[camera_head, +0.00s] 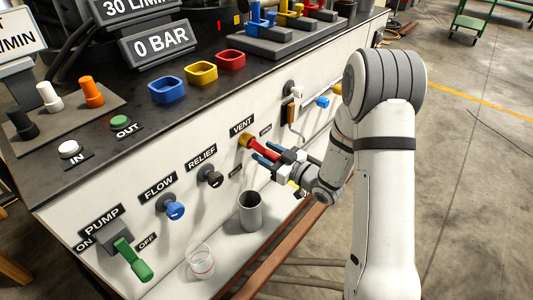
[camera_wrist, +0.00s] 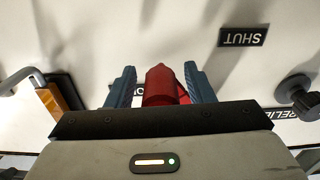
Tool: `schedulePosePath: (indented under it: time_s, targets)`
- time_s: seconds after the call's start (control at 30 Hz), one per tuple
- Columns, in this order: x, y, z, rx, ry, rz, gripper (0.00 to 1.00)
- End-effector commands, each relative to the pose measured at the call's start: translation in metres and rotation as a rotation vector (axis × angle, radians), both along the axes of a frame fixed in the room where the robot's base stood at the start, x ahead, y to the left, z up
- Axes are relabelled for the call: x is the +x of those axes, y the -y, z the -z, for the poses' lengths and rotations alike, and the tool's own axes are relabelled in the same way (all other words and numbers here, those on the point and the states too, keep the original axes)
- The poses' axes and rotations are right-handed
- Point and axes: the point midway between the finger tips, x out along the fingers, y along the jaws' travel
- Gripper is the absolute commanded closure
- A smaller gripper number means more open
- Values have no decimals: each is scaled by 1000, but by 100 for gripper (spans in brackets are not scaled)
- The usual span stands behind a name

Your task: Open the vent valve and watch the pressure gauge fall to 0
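The vent valve has a red lever (camera_head: 264,147) on a yellow hub (camera_head: 245,140), under the VENT label (camera_head: 242,125) on the white panel front. The lever points right and slightly down, away from the SHUT label, which shows in the wrist view (camera_wrist: 242,36). My gripper (camera_head: 267,153) is at the lever. In the wrist view the red lever (camera_wrist: 160,87) lies between the two blue fingers. A gap shows at the left finger; contact at the right finger is unclear. Another label behind the lever is mostly hidden. The pressure display (camera_head: 162,44) reads 0 BAR.
A green pump lever (camera_head: 134,262), blue flow knob (camera_head: 172,208) and dark relief knob (camera_head: 211,177) are on the panel left of the vent. A grey cup (camera_head: 249,213) and clear cup (camera_head: 200,261) stand on the ledge below. Pipework (camera_head: 318,132) is to the right.

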Motion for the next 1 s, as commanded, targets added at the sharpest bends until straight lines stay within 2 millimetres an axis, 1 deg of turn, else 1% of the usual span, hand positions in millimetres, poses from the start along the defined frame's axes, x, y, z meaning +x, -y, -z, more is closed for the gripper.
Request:
schedulePosePath:
  time_s: [0.03, 0.07, 0.57, 0.87, 1.0]
  targets:
    - [0, 0, 0, 0, 0, 0, 56]
    - [0, 0, 0, 0, 0, 0, 59]
    - [0, 0, 0, 1, 1, 0, 100]
    - [0, -4, -2, -5, 13, -6, 100]
    - [-1, -13, -3, -27, 46, -26, 100]
